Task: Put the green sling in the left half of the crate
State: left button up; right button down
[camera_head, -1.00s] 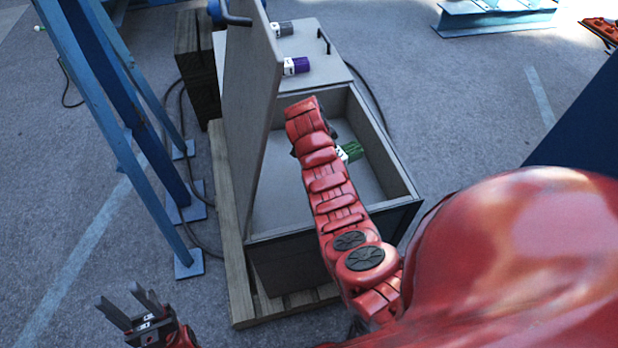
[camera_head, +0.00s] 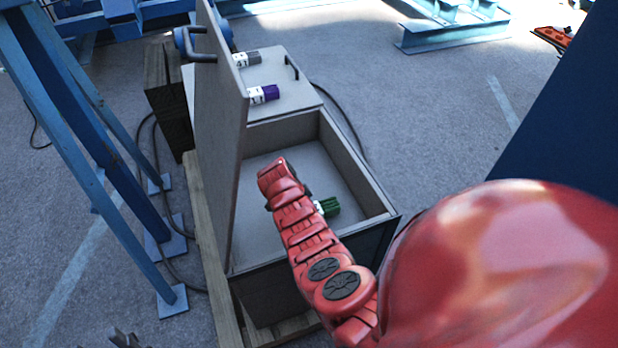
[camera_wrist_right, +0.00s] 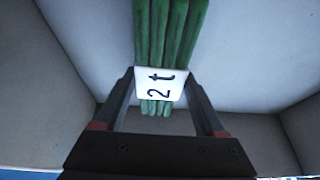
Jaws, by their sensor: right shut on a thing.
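The green sling (camera_head: 330,207) is a bundle of green strands with a white tag marked "2 t". In the right wrist view the sling (camera_wrist_right: 172,30) runs between the fingers of my right gripper (camera_wrist_right: 160,98), which is shut on it at the tag. The sling is over the inside of the open crate (camera_head: 360,231); I cannot tell whether it touches the floor. In the head view my right arm hides the right gripper and part of the sling. My left gripper (camera_head: 124,338) shows only as fingertips at the bottom edge.
The crate's raised lid (camera_head: 222,140) stands along its left side. A purple sling (camera_head: 264,94) and a grey sling (camera_head: 247,59) lie on the closed surface behind the opening. Blue steel legs (camera_head: 110,180) stand to the left. The visible crate floor looks clear.

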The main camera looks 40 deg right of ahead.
jog(key=shift+f, duration=0.85)
grip_release()
jog(key=shift+r, duration=0.1)
jog(key=b+v, duration=0.1)
jog(key=v, duration=1)
jog(key=shift+a+r, duration=0.2)
jog(key=shift+r, duration=0.2)
